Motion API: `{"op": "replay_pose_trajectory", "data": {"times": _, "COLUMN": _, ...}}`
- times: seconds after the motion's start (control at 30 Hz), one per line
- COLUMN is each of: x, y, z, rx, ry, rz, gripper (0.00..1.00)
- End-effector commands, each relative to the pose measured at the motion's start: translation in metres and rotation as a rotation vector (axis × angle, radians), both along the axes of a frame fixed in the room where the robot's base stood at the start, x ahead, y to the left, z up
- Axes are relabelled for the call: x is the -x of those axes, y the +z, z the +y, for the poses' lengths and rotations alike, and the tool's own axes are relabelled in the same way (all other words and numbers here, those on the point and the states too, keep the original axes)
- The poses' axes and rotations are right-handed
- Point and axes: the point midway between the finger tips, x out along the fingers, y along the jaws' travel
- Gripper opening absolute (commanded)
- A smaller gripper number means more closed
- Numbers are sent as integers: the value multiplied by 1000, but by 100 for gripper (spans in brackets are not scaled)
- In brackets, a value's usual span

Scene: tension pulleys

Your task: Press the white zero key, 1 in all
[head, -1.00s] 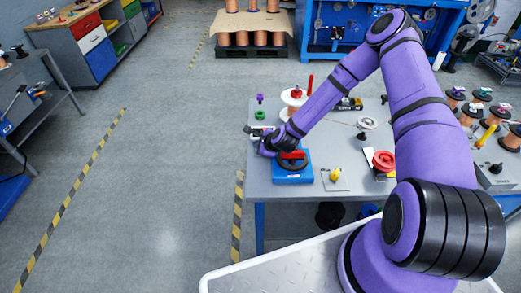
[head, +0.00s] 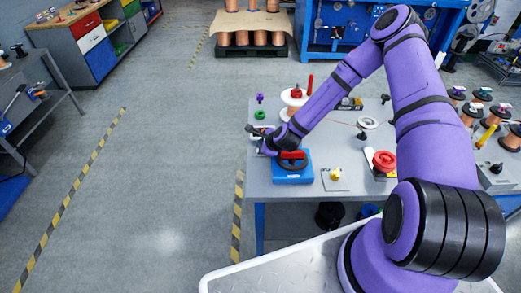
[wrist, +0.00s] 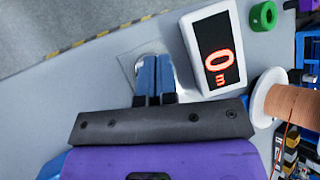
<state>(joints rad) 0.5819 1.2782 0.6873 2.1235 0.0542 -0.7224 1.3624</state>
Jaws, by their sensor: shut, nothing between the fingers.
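A white box with a black display (wrist: 217,50) showing red characters, the largest like a 0, lies right of my fingertips in the wrist view. My gripper (wrist: 154,58) has its two blue fingers side by side and shut, with nothing between them. The fingertips are over a pale, shiny square plate (wrist: 130,66) with a rounded shape on it, left of the display. I cannot tell whether they touch it. I cannot make out the white zero key; the fingers may hide it. In the head view my gripper (head: 257,133) is at the table's left edge.
A blue block with a red and black part (head: 293,172) stands close to my wrist on the grey table (head: 312,196). Open floor lies to the left.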

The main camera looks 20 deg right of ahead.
Motion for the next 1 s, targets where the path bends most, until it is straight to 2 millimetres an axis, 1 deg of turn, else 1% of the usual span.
{"op": "replay_pose_trajectory", "data": {"times": 0.27, "x": -2, "y": 2, "z": 0, "rx": 1, "ry": 1, "rz": -5, "gripper": 0}}
{"op": "replay_pose_trajectory", "data": {"times": 0.33, "x": -2, "y": 5, "z": 0, "rx": 1, "ry": 2, "rz": -7, "gripper": 0}}
{"op": "replay_pose_trajectory", "data": {"times": 0.8, "x": -3, "y": 45, "z": 0, "rx": 1, "ry": 1, "rz": -10, "gripper": 0}}
{"op": "replay_pose_trajectory", "data": {"times": 1.0, "x": -3, "y": 53, "z": 1, "rx": 1, "ry": 1, "rz": -9, "gripper": 0}}
